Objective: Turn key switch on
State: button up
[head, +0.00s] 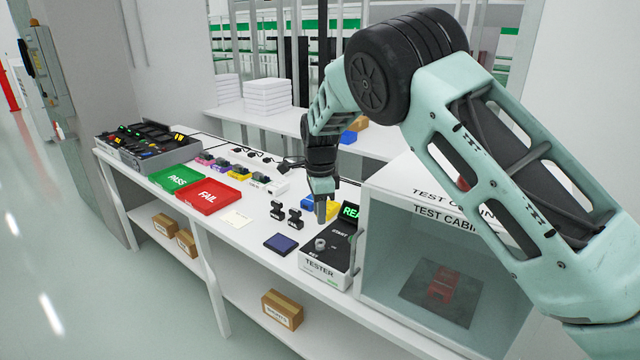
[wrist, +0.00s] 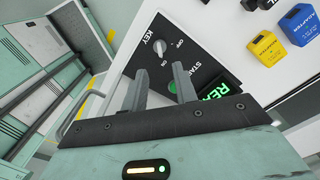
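The tester (head: 325,262) is a box with a black top panel at the front right of the bench. Its grey key switch (wrist: 159,46) sits by the words KEY, OFF and ON in the wrist view; I cannot tell for sure which mark it points to. The key switch (head: 320,244) also shows small in the head view. My gripper (wrist: 160,80) is open and empty over the panel, its two grey fingers apart. The key switch lies beyond the fingertips, not between them. My gripper (head: 320,208) points down above the tester in the head view.
A green START button (wrist: 172,87) lies close by a fingertip, and a lit green screen (wrist: 217,90) stands beside it. Blue (wrist: 300,22) and yellow (wrist: 262,48) adapters lie nearby. The test cabinet (head: 415,265) stands right of the tester. A dark blue pad (head: 281,243) lies left.

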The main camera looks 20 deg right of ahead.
notch_tip(320, 180, up, 9)
jog(key=shift+r+b, duration=0.15)
jog(key=shift+b, duration=0.3)
